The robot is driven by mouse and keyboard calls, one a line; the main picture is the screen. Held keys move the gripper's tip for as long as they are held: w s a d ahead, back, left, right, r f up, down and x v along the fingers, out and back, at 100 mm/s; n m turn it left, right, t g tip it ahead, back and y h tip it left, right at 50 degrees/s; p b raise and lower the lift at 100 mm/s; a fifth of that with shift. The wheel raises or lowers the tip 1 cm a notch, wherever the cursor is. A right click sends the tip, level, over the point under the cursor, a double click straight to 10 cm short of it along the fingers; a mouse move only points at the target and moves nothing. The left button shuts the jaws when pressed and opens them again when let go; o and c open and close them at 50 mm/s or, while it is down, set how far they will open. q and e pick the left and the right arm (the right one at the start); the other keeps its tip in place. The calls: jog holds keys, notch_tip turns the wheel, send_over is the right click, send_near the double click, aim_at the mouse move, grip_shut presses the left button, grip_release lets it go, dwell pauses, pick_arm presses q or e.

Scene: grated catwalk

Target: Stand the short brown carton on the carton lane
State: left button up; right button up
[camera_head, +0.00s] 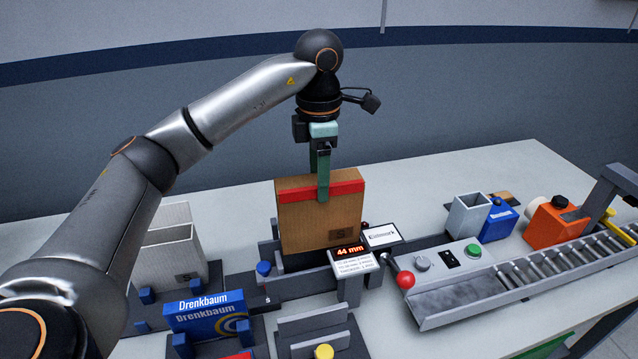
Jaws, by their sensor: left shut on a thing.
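A brown carton (305,227) with a red band across its top stands upright between dark grey guides (268,255) in the middle of the table. My left gripper (323,186) comes down from above, its green fingers shut on the carton's top edge near the middle. The carton's foot is partly hidden behind the front guide and a display, so I cannot tell whether it rests on the base. The display (349,252) reads 44 mm. I cannot tell for sure which part is the carton lane. My right gripper is not in view.
A pale grey open box (165,262) and a blue Drenkbaum box (207,314) stand at left. A roller conveyor (560,262) with a grey chute (465,299) runs at right, near a button panel (438,260) and an orange unit (556,222). The back of the table is clear.

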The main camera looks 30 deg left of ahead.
pick_arm(q)
jog(key=shift+r, duration=0.25)
jog(key=shift+f, duration=1.15)
jog(key=shift+r, duration=0.1)
